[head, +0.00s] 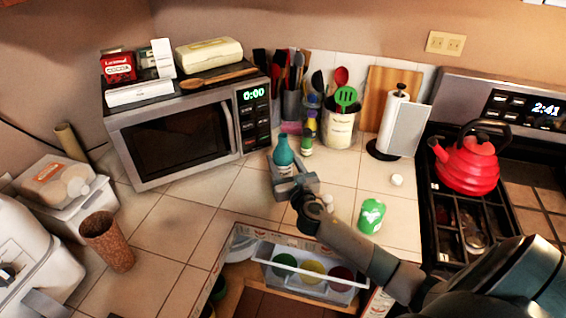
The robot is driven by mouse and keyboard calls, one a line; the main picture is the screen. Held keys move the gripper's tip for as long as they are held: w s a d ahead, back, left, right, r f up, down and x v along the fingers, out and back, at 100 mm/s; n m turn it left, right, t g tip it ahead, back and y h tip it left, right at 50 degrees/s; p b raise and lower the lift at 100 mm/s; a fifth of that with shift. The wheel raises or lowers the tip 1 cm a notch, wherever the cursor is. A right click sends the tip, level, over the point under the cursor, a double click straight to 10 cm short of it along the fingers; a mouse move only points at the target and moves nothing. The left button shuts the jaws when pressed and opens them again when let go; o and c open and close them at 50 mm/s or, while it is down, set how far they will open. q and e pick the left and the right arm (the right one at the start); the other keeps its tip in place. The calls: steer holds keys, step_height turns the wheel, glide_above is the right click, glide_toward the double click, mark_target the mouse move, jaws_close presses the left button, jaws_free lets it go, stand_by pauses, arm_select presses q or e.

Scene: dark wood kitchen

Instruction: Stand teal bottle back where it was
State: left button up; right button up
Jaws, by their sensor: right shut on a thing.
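The teal bottle (284,152) stands upright in front of the right end of the microwave, over the tiled counter. My right gripper (284,172) is shut on its lower part, which the fingers hide. I cannot tell whether its base touches the counter. My left gripper is not in view.
The microwave (175,143) is behind to the left. Small bottles (307,140) and a utensil crock (340,126) stand close behind to the right. A green can (371,216) and a small white item (397,180) are right of my gripper. An open drawer (310,268) lies below. Tiles left of the bottle are clear.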

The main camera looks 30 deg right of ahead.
steer(key=shift+f, duration=0.25)
steer(key=shift+f, duration=0.15)
steer(key=o, duration=1.7)
steer(key=shift+s+a, duration=0.2)
steer(key=shift+s, duration=0.45)
steer(key=b+v, duration=0.2)
steer(key=v, duration=0.7)
steer(key=shift+s+a, duration=0.1)
steer(key=shift+s, duration=0.1)
steer(key=shift+s+a, duration=0.15)
steer(key=shift+s, duration=0.5)
